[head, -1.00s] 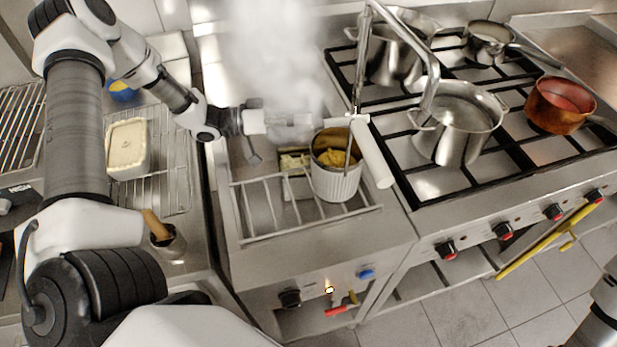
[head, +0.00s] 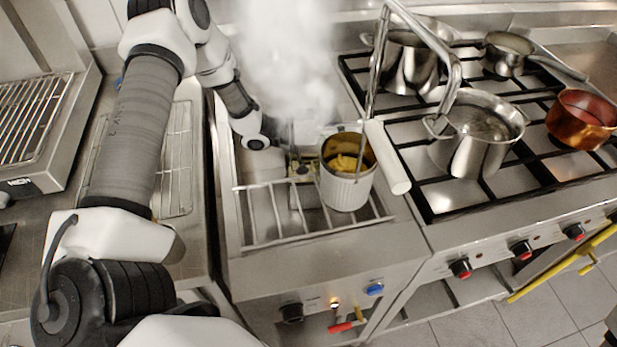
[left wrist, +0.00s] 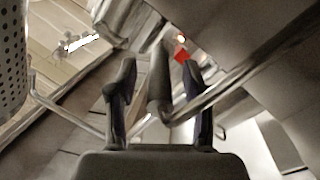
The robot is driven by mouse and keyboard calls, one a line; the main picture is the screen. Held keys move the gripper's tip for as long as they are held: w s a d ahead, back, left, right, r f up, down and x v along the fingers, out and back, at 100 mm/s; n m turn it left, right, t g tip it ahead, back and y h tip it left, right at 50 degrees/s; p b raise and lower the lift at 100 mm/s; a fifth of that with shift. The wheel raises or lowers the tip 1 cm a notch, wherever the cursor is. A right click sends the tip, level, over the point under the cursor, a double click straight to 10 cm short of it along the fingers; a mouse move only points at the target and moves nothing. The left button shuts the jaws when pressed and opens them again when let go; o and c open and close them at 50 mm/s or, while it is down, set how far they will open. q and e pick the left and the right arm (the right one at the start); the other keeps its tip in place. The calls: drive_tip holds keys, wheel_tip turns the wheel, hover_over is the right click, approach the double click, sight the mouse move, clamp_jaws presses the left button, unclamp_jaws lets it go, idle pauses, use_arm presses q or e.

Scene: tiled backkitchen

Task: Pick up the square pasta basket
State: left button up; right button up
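In the head view a round, pale perforated basket (head: 347,188) with yellow pasta stands in the steaming cooker (head: 262,215). A small, dull yellowish patch (head: 303,168) lies low behind it, partly veiled; I cannot tell whether this is the square pasta basket. My left gripper (head: 288,140) is at the back left of the round basket, blurred by steam. In the left wrist view its fingers (left wrist: 160,72) are apart, with a dark rounded bar (left wrist: 159,88) between them; contact is not clear. A perforated wall (left wrist: 10,60) shows at the left edge. My right gripper is out of view.
A long white handle (head: 388,157) and a curved metal tap (head: 452,75) stand right of the round basket. Steel pots (head: 475,140) and a copper pan (head: 580,120) are on the stove. A wire rack (head: 178,150) lies left of the cooker.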

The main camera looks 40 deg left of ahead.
use_arm(q)
clamp_jaws()
drive_tip(key=shift+r, duration=0.1)
